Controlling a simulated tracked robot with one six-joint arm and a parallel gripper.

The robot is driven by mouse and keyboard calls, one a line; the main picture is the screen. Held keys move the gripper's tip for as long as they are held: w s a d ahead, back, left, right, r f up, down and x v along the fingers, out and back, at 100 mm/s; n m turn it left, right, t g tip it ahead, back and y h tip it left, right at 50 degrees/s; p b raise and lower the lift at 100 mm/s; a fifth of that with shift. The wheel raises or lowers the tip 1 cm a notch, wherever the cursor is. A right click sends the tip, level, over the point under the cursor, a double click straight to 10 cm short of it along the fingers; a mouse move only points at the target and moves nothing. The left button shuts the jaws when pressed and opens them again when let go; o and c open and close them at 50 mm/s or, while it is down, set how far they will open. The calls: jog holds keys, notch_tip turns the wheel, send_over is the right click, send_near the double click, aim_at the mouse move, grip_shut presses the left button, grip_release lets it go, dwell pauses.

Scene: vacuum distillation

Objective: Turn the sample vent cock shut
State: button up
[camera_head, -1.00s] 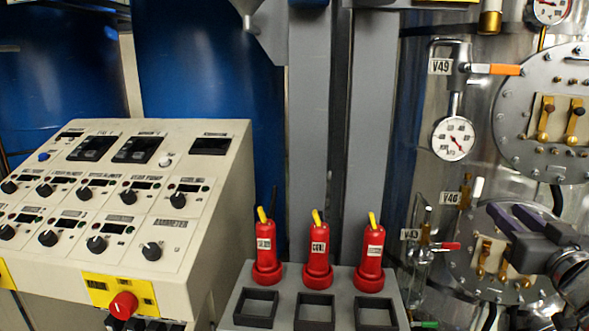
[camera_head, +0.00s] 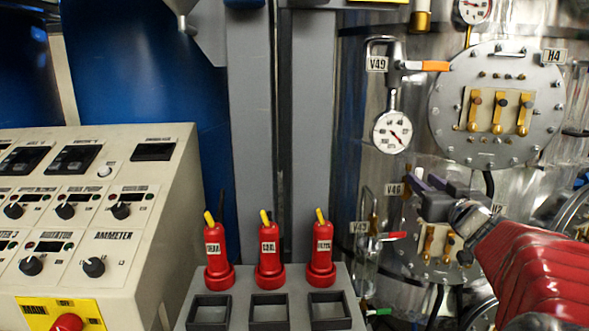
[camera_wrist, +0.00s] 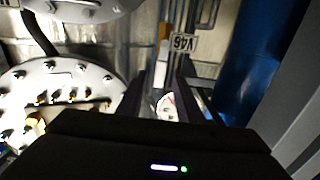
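Higher up, the V49 cock has an orange handle (camera_head: 435,66). No readable tag names the sample vent cock. My gripper partly hides the V46 fittings.
A gauge (camera_head: 392,132) hangs under V49. Round flanges with brass fittings sit above (camera_head: 540,100) and behind my gripper. Red bottles (camera_head: 270,250) stand on a grey rack at lower middle. A control panel (camera_head: 120,170) is at left.

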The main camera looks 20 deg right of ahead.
aim_at(419, 177)
jog(key=shift+x, duration=2.05)
jog(key=shift+c, duration=0.5)
grip_shut()
jog(key=shift+a, duration=0.1)
